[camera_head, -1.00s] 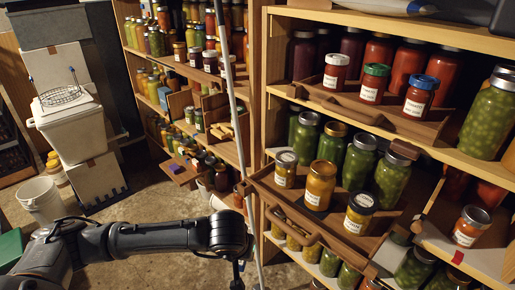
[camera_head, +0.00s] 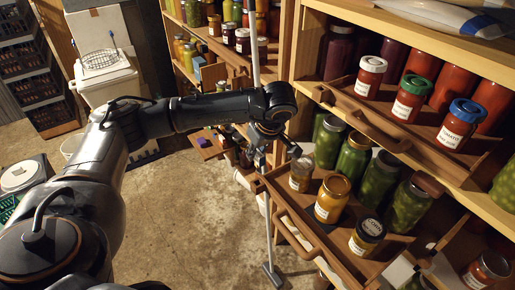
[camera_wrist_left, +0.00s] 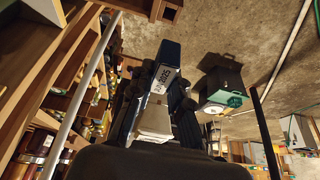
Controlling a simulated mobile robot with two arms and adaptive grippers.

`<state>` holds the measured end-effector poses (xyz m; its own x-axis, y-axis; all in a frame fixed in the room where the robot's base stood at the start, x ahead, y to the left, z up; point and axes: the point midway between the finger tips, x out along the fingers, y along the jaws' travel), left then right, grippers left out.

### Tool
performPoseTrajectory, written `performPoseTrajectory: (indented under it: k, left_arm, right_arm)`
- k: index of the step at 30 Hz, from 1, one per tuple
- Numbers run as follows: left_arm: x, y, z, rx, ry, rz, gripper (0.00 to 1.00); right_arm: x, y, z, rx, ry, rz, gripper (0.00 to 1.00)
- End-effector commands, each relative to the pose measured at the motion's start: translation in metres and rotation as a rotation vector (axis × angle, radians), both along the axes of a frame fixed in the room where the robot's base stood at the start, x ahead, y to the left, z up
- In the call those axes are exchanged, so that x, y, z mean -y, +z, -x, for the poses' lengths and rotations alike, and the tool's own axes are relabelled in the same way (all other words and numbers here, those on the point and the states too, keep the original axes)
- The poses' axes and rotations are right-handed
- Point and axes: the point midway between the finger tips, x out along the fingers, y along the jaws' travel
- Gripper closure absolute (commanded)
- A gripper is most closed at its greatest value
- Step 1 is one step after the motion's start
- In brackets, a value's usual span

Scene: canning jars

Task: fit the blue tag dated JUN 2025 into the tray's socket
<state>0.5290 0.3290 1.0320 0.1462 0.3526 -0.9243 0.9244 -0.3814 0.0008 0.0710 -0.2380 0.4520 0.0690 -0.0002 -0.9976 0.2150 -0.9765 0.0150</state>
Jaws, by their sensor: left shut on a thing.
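My left gripper (camera_head: 258,152) hangs pointing down at the left end of the lower pull-out wooden tray (camera_head: 283,203). In the left wrist view the gripper (camera_wrist_left: 160,100) is shut on the blue tag (camera_wrist_left: 168,52), whose white label shows "2025"; the rest of the print is too small to read surely. In the head view the tag cannot be made out. The lower tray holds a pale-lidded jar (camera_head: 301,173), a gold-lidded yellow jar (camera_head: 331,198) and a dark-lidded yellow jar (camera_head: 366,236). I cannot make out the socket. My right gripper is not in view.
Green jars (camera_head: 353,157) stand behind the lower tray. A pale upright pole (camera_head: 268,215) stands close to my gripper. The floor (camera_head: 185,230) at left is open.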

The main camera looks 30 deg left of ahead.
Motion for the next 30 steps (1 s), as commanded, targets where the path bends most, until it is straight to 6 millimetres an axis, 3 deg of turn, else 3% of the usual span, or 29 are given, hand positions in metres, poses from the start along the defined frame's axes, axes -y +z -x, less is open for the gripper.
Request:
performPoseTrajectory:
  k: [6,13,24,30]
  left_arm:
    - [0.000,-0.001,0.000,0.002,0.001,-0.004,1.00]
    - [0.000,-0.017,0.000,0.001,0.000,-0.004,1.00]
    - [0.000,-0.053,0.000,0.002,0.000,-0.005,1.00]
    - [0.000,-0.061,0.000,0.002,0.001,-0.004,1.00]
  right_arm:
    - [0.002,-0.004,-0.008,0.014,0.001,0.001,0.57]
    - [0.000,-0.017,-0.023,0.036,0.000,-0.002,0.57]
    - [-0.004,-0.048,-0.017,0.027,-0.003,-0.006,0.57]
    - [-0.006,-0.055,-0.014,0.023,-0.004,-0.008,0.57]
